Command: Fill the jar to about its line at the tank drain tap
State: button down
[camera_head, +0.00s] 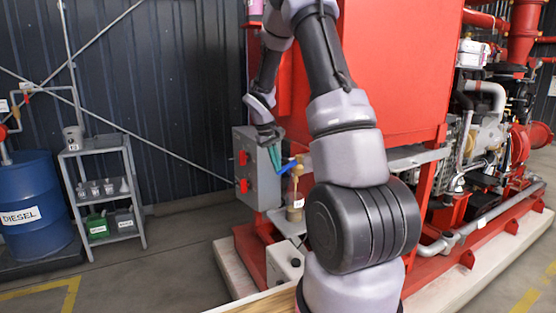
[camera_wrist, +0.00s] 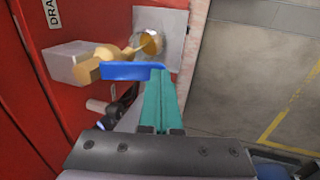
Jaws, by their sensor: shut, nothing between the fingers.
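The brass drain tap (camera_head: 297,171) with its blue lever (camera_head: 287,167) stands out in front of the red tank. In the wrist view the tap (camera_wrist: 97,68) has its blue lever (camera_wrist: 132,71) lying across, close to my fingertips. The jar (camera_head: 295,208) stands upright below the tap on a small grey shelf. Its round mouth (camera_wrist: 152,42) shows amber inside, and a thin amber streak runs from the tap towards it. Its line and exact level are too small to read. My gripper (camera_head: 275,153) is shut and empty, teal fingers (camera_wrist: 158,90) at the lever; contact is unclear.
A grey control box (camera_head: 257,168) with red switches stands just left of the tap. The red tank (camera_head: 405,75) is behind my arm. A grey shelf rack (camera_head: 104,190) with small containers and a blue diesel drum (camera_head: 33,205) stand left. Floor between is clear.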

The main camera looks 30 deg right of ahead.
jog(key=shift+r, duration=0.75)
jog(key=d+v, duration=0.1)
jog(key=v, duration=1.3)
jog(key=shift+d+r, duration=0.2)
dwell(0.4)
